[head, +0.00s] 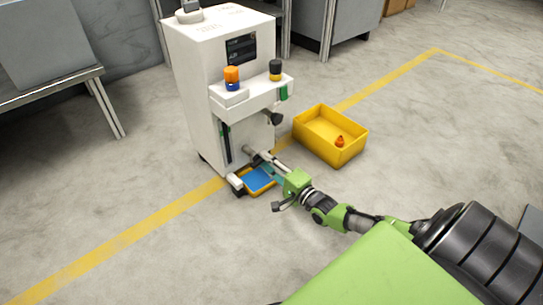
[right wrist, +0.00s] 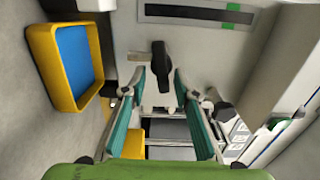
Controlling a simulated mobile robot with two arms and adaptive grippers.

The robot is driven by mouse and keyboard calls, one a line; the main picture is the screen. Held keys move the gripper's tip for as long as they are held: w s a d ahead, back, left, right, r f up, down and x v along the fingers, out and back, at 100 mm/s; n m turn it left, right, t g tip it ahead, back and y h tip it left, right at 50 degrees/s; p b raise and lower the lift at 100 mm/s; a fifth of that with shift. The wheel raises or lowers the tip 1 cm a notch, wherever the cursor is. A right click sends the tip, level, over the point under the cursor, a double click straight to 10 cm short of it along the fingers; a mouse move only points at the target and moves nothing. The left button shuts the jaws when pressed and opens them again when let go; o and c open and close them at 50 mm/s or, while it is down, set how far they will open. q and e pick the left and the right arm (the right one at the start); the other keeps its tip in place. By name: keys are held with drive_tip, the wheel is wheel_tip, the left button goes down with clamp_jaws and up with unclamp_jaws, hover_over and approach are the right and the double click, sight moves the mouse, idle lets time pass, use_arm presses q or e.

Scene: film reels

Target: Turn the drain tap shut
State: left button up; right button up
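The drain tap's black handle (right wrist: 160,62) shows in the right wrist view, ahead of the fingertips on the white machine's face. Its long side runs roughly up and down in that picture. My right gripper (right wrist: 160,84) is open, with one teal finger on each side of the handle's line and a gap to both. I cannot tell whether the handle is inside the fingers or just beyond them. In the head view my right gripper (head: 262,164) is low at the machine's front and hides the tap. My left gripper is not in view.
The white machine (head: 190,80) stands by a yellow floor line. A yellow tray with blue inside (head: 262,190) lies at its foot, close under my gripper. A black knob (head: 275,118) juts out above. A yellow crate (head: 345,155) stands to the right. Floor to the left is clear.

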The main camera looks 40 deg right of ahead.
drive_tip(key=s, duration=1.2)
drive_tip(key=shift+d, duration=0.4)
